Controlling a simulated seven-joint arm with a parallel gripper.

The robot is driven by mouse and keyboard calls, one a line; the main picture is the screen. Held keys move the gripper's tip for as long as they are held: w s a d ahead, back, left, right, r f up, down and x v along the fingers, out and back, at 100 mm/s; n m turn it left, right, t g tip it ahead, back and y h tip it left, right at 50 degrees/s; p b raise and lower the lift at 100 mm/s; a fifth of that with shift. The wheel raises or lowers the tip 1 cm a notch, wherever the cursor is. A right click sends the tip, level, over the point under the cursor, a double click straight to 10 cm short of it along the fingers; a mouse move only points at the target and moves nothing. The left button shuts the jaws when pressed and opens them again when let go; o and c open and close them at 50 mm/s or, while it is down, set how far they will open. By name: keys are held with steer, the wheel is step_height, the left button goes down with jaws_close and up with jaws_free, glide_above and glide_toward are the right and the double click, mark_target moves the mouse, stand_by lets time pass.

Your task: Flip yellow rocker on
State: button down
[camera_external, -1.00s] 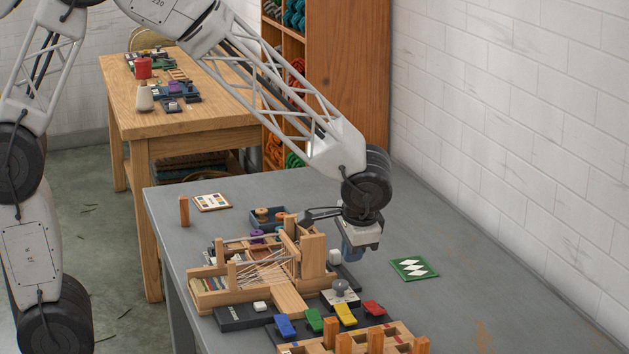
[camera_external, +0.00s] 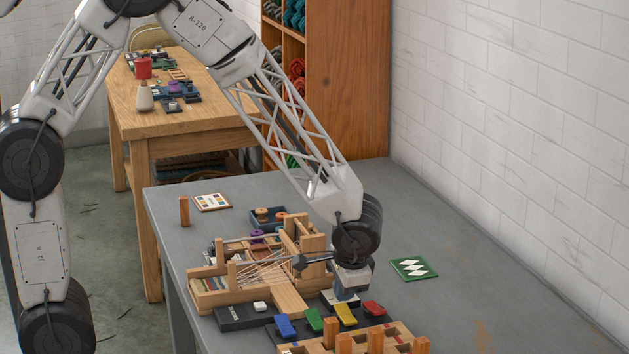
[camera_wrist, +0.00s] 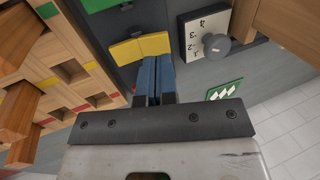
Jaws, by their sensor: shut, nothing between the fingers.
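The yellow rocker (camera_external: 346,314) sits in a row of coloured rockers at the front of the wooden loom. In the wrist view the yellow rocker (camera_wrist: 140,47) lies just beyond my fingertips, with a crease across its middle. My gripper (camera_wrist: 156,62) is shut and empty, its blue fingers side by side at the rocker's near edge. Whether they touch it I cannot tell. In the external view my gripper (camera_external: 347,296) is low, just above and behind the yellow rocker.
Blue (camera_external: 285,326), green (camera_external: 314,320) and red (camera_external: 374,308) rockers flank the yellow one. A numbered dial (camera_wrist: 215,46) is close to the fingers. A slotted wooden rack (camera_external: 398,333) stands in front. The grey table's right side is clear around a green card (camera_external: 414,268).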

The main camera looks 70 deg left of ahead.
mark_target(341, 307)
steer(key=shift+x, duration=1.4)
steer(key=shift+a+f, duration=0.15)
steer(key=shift+f, duration=0.1)
steer(key=shift+r, duration=0.1)
steer(key=shift+d+r, duration=0.2)
steer(key=shift+d, duration=0.55)
steer(key=shift+r, duration=0.15)
step_height(341, 307, up, 14)
stand_by(0.3)
